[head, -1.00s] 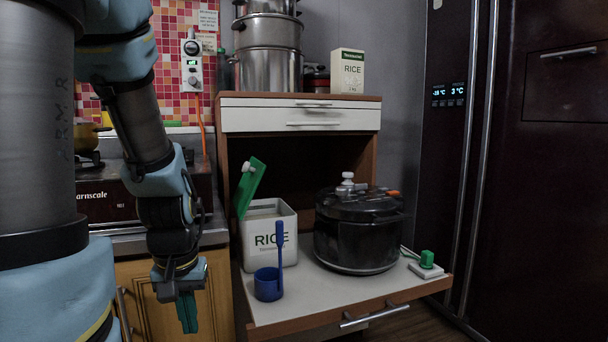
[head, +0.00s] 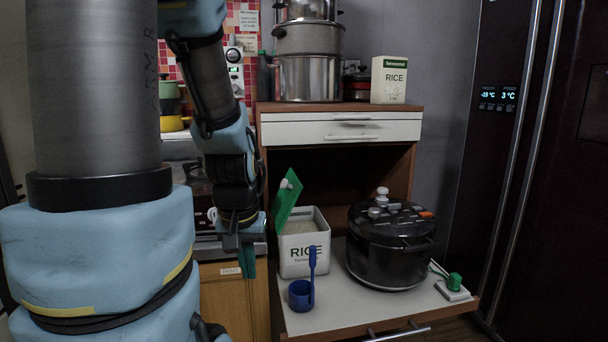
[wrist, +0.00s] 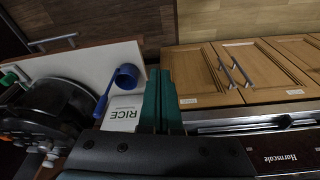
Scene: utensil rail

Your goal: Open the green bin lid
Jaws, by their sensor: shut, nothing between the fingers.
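The white rice bin (head: 303,262) stands on the pulled-out shelf, with its word RICE facing front. Its green lid (head: 289,205) stands up steeply at the bin's left side, with a white knob, and the bin's mouth is uncovered with pale contents showing. My gripper (head: 248,262) hangs fingers down, left of the bin and clear of it, and is shut and empty. In the wrist view the green fingers (wrist: 162,100) lie together beside the bin's labelled face (wrist: 122,115); the lid cannot be made out there.
A blue measuring cup (head: 301,293) with an upright handle stands before the bin. A dark cooker (head: 390,250) is to the right, with a green-switched block (head: 454,285) beyond it. A drawer (head: 340,128) overhangs the niche. Wooden cupboard doors (head: 232,305) are below left.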

